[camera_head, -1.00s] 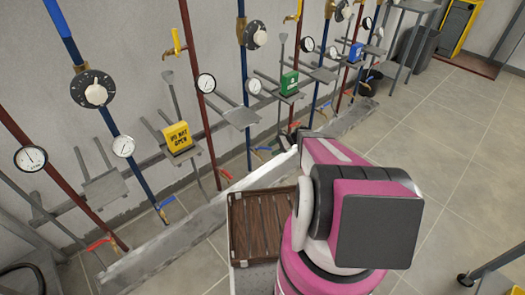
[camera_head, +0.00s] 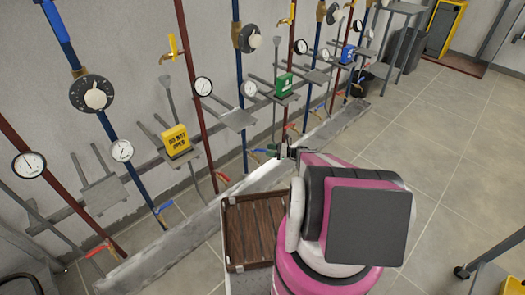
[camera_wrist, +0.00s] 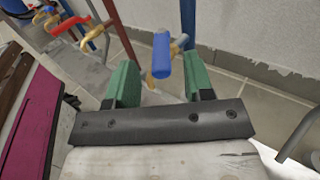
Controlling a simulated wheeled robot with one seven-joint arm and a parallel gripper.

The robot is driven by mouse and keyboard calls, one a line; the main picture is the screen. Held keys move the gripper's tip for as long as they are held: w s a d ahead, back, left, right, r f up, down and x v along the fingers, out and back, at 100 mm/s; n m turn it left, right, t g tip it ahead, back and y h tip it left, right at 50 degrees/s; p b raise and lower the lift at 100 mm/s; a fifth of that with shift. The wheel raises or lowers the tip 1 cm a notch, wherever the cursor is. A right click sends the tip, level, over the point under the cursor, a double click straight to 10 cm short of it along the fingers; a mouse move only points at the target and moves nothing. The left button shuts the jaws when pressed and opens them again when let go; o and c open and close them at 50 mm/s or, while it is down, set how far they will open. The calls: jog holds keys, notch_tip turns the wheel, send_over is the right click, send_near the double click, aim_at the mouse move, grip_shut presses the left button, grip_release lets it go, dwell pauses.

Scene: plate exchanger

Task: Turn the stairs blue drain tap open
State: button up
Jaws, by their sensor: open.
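A blue tap handle (camera_wrist: 162,55) on a brass body shows in the wrist view, in front of a pipe near the wall. My gripper (camera_wrist: 160,85) has green fingertips spread apart, one on each side of the blue handle. The handle appears between or just beyond the tips, and I see no clear contact. In the head view my gripper (camera_head: 278,150) is small and partly hidden by my arm, beside the blue tap (camera_head: 262,150) low on a blue pipe. Another blue tap (camera_head: 165,206) is on a blue pipe further left.
Red-handled taps (camera_head: 220,176) sit low on the red pipes. A brown slatted step (camera_head: 254,232) stands on the floor beside my arm. A grey kerb (camera_head: 165,240) runs under the pipes.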

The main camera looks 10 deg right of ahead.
aim_at(260, 150)
jog(key=shift+x, duration=2.3)
grip_shut()
